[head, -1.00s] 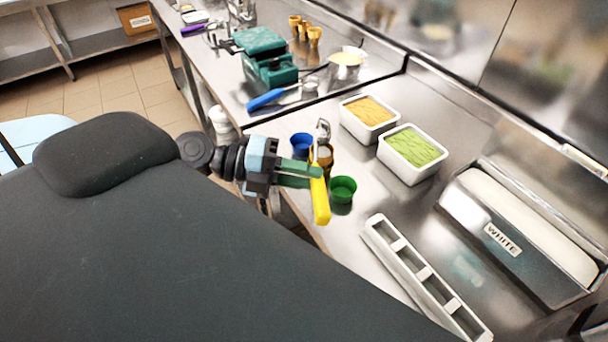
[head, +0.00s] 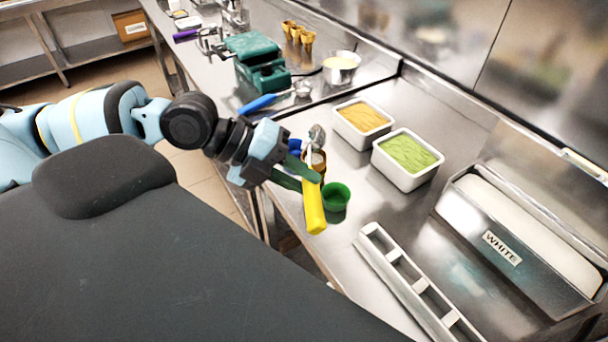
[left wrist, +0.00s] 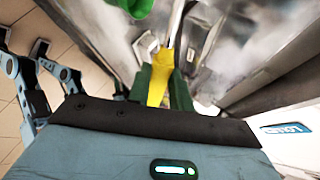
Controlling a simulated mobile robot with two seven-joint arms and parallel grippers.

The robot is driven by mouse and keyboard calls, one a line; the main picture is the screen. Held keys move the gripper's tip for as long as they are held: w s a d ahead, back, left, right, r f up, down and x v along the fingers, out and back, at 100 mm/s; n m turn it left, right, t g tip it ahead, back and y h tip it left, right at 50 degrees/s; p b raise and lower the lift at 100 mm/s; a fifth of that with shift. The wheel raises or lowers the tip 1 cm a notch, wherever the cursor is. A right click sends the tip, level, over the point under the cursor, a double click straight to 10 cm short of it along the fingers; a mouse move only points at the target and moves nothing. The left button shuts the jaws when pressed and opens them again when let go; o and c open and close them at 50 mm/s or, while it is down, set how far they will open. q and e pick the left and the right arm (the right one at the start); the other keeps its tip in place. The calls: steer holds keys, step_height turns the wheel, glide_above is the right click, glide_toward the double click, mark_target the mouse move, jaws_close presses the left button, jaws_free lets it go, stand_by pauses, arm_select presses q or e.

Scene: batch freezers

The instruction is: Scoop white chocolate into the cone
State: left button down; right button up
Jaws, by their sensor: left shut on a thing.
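My left gripper (head: 306,177) is shut on the yellow handle (head: 314,210) of a scoop, near the front edge of the steel counter. The handle also shows between the green fingers in the left wrist view (left wrist: 158,80). The scoop's metal head (head: 317,134) points away from me, past the fingers. A brown-gold cup or cone (head: 319,160) stands by the scoop, partly hidden; I cannot tell whether they touch. A steel tub labelled WHITE (head: 501,248) with white contents (head: 530,235) stands at the right. Several golden cones (head: 298,34) stand far back. My right gripper is out of view.
A green cup (head: 335,198) stands right beside the handle; a blue cup (head: 295,146) is partly hidden behind the gripper. White tubs of orange (head: 362,116) and green (head: 406,158) contents stand behind. A white slotted rack (head: 388,262) lies before the WHITE tub.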

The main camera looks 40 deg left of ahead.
mark_target(313, 168)
arm_select(q)
steer(key=shift+f, duration=0.2)
steer(key=shift+w+d+r+g+y+b, duration=0.2)
steer(key=shift+r+g+y+b, duration=0.35)
steer(key=shift+y, duration=0.25)
steer(key=shift+r, duration=0.15)
steer(key=shift+w+d+r+g+y+p, duration=0.2)
steer(key=shift+d+r+g+y+p, duration=0.15)
steer(key=shift+g+y+p, duration=0.3)
steer(key=shift+w+d+r+g+y+p, duration=0.1)
steer(key=shift+w+r+g+y+p, duration=0.15)
steer(key=shift+y+p, duration=0.3)
steer(key=shift+d+g+y+p, duration=0.2)
steer(key=shift+g+y+p, duration=0.3)
steer(key=shift+y, duration=0.2)
steer(key=shift+w+d+g+y, duration=0.15)
steer(key=shift+g+y, duration=0.1)
steer(key=shift+y, duration=0.15)
steer(key=shift+w+d+f+n+g+y, duration=0.1)
steer(key=shift+w+d+n+g+y, duration=0.2)
steer(key=shift+g+y, duration=0.3)
steer(key=shift+w+d+r+g+y, duration=0.15)
steer(key=shift+r+g+y, duration=0.5)
steer(key=shift+r, duration=0.6)
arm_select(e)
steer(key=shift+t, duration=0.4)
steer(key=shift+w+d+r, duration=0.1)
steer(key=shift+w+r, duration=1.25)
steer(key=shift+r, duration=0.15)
